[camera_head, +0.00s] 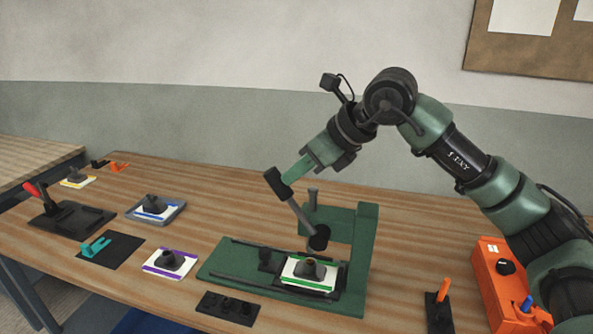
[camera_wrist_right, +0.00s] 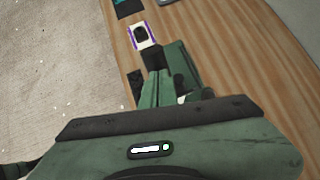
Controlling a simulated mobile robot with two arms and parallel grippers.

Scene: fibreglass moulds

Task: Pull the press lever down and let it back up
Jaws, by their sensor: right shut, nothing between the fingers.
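The green press (camera_head: 362,250) stands at the front middle of the table. Its lever (camera_head: 298,214) is a grey rod slanting up to the left from a dark pivot, with a black grip (camera_head: 276,182) at its top end. My right gripper (camera_head: 292,174) is shut and empty, with its green fingertips at the black grip; I cannot tell whether they touch it. In the right wrist view the shut fingers (camera_wrist_right: 157,90) point at a dark block. A white piece with green edges and a dark mould (camera_head: 309,271) sits on the press bed. My left gripper is not in view.
A purple-edged piece (camera_head: 170,263) lies left of the press, and a black holder (camera_head: 228,308) lies in front. A blue-edged piece in a grey tray (camera_head: 155,209) is farther left. An orange box (camera_head: 497,280) and black stand (camera_head: 438,312) are at the right.

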